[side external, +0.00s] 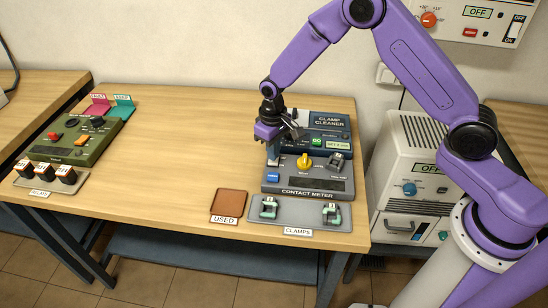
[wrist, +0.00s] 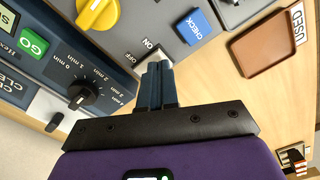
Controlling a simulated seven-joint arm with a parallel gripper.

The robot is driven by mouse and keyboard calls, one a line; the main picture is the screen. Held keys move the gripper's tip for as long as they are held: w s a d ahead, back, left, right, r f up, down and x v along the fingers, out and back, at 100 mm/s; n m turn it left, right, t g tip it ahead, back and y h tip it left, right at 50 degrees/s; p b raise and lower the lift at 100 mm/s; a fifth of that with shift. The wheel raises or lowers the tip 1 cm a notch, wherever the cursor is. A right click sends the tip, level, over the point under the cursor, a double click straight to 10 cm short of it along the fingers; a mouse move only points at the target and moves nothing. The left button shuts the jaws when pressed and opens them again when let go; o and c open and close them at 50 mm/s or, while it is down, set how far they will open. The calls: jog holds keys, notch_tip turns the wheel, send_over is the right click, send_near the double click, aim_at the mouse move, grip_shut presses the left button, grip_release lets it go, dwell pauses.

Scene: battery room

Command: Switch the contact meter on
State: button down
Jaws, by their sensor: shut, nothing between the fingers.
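The contact meter (side external: 307,194) is a grey console near the right front of the bench. It has a yellow knob (side external: 304,162), a blue CHECK button (side external: 272,176) and a dark display strip. In the wrist view, its white switch (wrist: 161,65) lies beside the ON and OFF labels. My gripper (wrist: 157,68) is shut and empty, with its fingertips at the switch and covering part of it. I cannot tell whether they touch it or which way it is set. In the side view, my gripper (side external: 273,153) is over the meter's left part.
The blue clamp cleaner (side external: 329,121) with a green GO button stands behind the meter. A grey clamps tray (side external: 286,222) and a brown USED tray (side external: 229,203) lie in front. A green device (side external: 72,140) stands at left. The middle of the bench is clear.

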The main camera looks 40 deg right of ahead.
jog(key=shift+f, duration=0.75)
dwell(0.4)
jog(key=shift+r, duration=3.45)
jog(key=shift+s+r, duration=0.15)
jog(key=shift+r, duration=0.05)
jog(key=s+r+n, duration=0.2)
jog(key=s+r, duration=0.3)
jog(key=s, duration=0.3)
jog(key=s+r+n, duration=0.2)
jog(key=s+r, duration=0.2)
jog(key=s, duration=0.3)
jog(key=s+d+r+n, duration=0.1)
jog(key=s+d, duration=0.3)
jog(key=s, duration=0.5)
jog(key=s+d+r+n, duration=0.2)
jog(key=s+d+n, duration=0.2)
jog(key=s, duration=0.6)
jog(key=shift+d+r+n, duration=0.2)
jog(key=shift+d+n, duration=0.1)
jog(key=shift+d, duration=0.1)
